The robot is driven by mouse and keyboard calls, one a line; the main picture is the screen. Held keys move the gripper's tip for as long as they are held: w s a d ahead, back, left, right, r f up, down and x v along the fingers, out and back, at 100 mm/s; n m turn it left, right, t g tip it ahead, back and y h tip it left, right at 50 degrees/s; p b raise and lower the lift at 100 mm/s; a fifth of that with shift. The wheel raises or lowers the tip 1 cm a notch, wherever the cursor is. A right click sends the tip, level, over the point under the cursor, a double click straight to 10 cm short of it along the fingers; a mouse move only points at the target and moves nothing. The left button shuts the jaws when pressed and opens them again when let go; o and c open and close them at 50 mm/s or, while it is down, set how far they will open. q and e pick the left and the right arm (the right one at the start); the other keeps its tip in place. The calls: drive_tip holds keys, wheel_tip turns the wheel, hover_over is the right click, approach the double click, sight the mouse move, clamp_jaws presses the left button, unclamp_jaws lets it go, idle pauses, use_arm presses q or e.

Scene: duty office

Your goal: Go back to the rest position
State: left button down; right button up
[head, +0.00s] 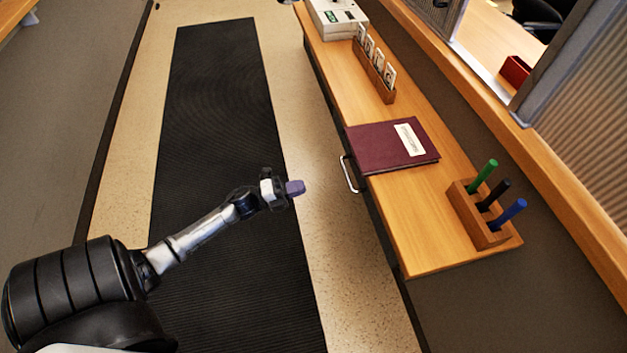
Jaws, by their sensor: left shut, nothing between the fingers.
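My left arm reaches in from the lower left over the floor. My left gripper (295,188), with purple fingertips, is shut and empty. It hangs over the edge of the dark mat, to the left of the wooden counter and apart from it. My right gripper is out of view.
The narrow wooden counter (400,225) holds a maroon book (375,151), a pen block (472,217) with green, black and blue pens, a wooden card rack (374,72) and a white device (338,17). A metal handle (349,175) juts from its front. A black mat (215,110) covers the clear aisle floor.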

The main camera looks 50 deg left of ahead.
use_arm(q)
drive_tip(key=shift+v, duration=1.3)
